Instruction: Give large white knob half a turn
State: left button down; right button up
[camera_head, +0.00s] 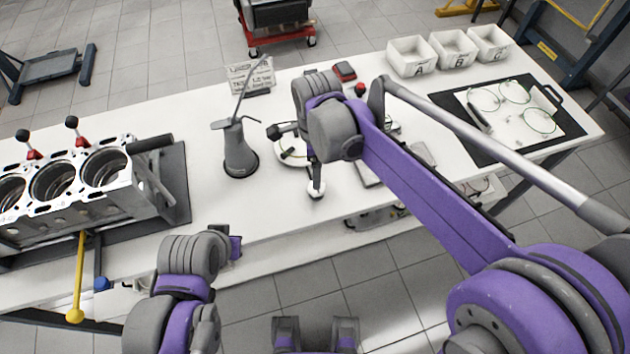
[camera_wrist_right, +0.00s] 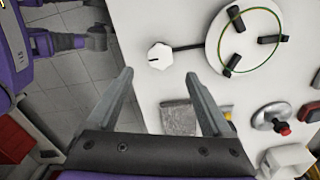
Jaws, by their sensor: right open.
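In the head view a white knob (camera_head: 316,190) shows near the bench's front edge, below my right wrist. My right gripper (camera_wrist_right: 160,76) is open and empty, and its two fingertips point toward the knob, one to each side and short of it in the picture. In the head view my right arm hides most of that gripper. My left arm's end (camera_head: 234,246) is in front of the bench, away from the knob; its fingers cannot be made out.
A round white plate (camera_wrist_right: 246,38) with black clamps and a thin ring stands right of the knob. A grey block (camera_wrist_right: 178,119) and a red-buttoned device (camera_wrist_right: 272,118) lie nearby. The engine block (camera_head: 75,190) is at left, a grey oil can (camera_head: 238,150) behind the knob, bins (camera_head: 412,56) at back right.

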notch_tip(320, 180, down, 8)
jog(key=shift+r, duration=0.1)
jog(key=shift+c, duration=0.3)
grip_shut()
jog(key=shift+n+b, duration=0.35)
jog(key=shift+n, duration=0.05)
